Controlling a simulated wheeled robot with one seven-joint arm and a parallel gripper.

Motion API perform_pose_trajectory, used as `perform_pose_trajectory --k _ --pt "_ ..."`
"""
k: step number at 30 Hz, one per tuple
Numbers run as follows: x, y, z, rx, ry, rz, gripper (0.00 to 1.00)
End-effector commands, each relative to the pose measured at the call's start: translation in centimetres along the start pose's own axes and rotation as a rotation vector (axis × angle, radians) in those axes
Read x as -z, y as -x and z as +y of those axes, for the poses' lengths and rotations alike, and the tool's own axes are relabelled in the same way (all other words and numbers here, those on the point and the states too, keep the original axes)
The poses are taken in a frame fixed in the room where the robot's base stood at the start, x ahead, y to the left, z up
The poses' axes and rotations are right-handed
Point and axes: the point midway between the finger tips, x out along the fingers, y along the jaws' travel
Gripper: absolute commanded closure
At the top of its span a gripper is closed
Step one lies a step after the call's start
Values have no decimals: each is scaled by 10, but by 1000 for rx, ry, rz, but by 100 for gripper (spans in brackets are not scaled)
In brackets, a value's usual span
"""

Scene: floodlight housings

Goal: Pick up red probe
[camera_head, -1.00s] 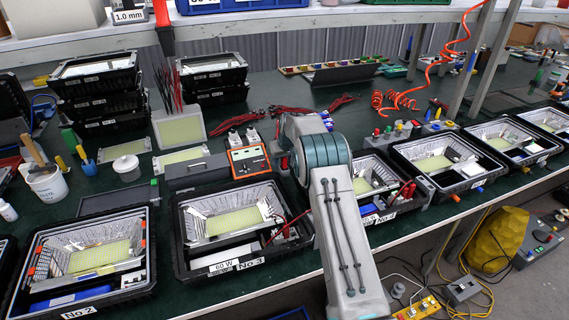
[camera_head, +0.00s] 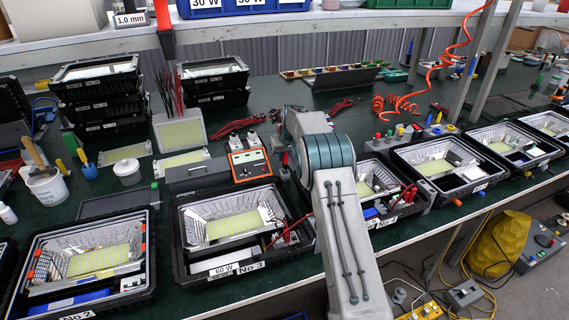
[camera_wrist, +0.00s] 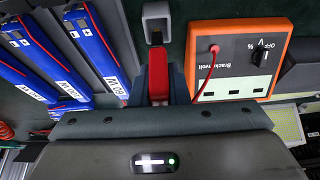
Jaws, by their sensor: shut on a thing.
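The red probe (camera_wrist: 158,76) shows in the wrist view between the two dark fingers of my gripper (camera_wrist: 158,88). My gripper is shut on it. The probe's lower end is hidden by the gripper body. An orange multimeter (camera_wrist: 238,55) lies just to the right, with a red lead (camera_wrist: 207,72) running from its socket towards my gripper. In the head view the multimeter (camera_head: 249,164) stands on the green bench behind the No 3 housing, left of my arm. My arm hides most of the gripper there.
A pale grey block (camera_wrist: 155,20) lies just beyond the probe. Blue-labelled units (camera_wrist: 95,45) are to the left in the wrist view. Open floodlight housings, such as No 3 (camera_head: 183,262), line the bench front. Stacked black housings (camera_head: 97,100) stand at the back left.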

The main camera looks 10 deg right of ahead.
Motion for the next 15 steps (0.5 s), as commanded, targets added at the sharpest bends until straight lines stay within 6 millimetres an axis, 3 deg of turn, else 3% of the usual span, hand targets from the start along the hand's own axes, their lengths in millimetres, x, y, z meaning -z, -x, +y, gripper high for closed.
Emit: perform_pose_trajectory --k 15 --pt "-43 77 54 -1 -3 1 100"
